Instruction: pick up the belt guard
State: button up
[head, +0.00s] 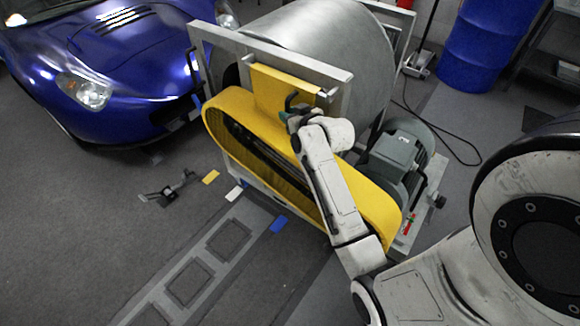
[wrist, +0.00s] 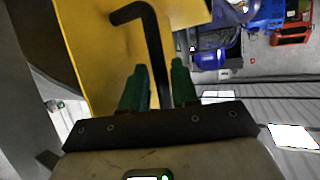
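The belt guard (head: 232,120) is a long yellow rounded cover on the side of the dynamometer frame, with a dark slotted opening along it. A yellow plate at its upper end carries a bent black handle (head: 289,101). In the wrist view the yellow guard (wrist: 105,45) fills the upper left, and the handle (wrist: 150,35) runs down between my fingers. My gripper (head: 294,116) is at the handle. Its green fingers (wrist: 160,85) stand on either side of the bar, with a narrow gap showing on the left. My forearm hides part of the guard.
A grey metal drum (head: 325,40) sits in the frame behind the guard. A grey motor (head: 402,150) stands to the right. A blue car (head: 100,70) is at the left and a blue barrel (head: 480,45) at the back right. The floor at lower left is mostly clear.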

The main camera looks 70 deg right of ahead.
jog(key=shift+x, duration=0.95)
jog(key=shift+c, duration=0.4)
grip_shut()
jog(key=shift+d+r, duration=0.1)
jog(key=shift+r, duration=0.05)
dwell(0.3)
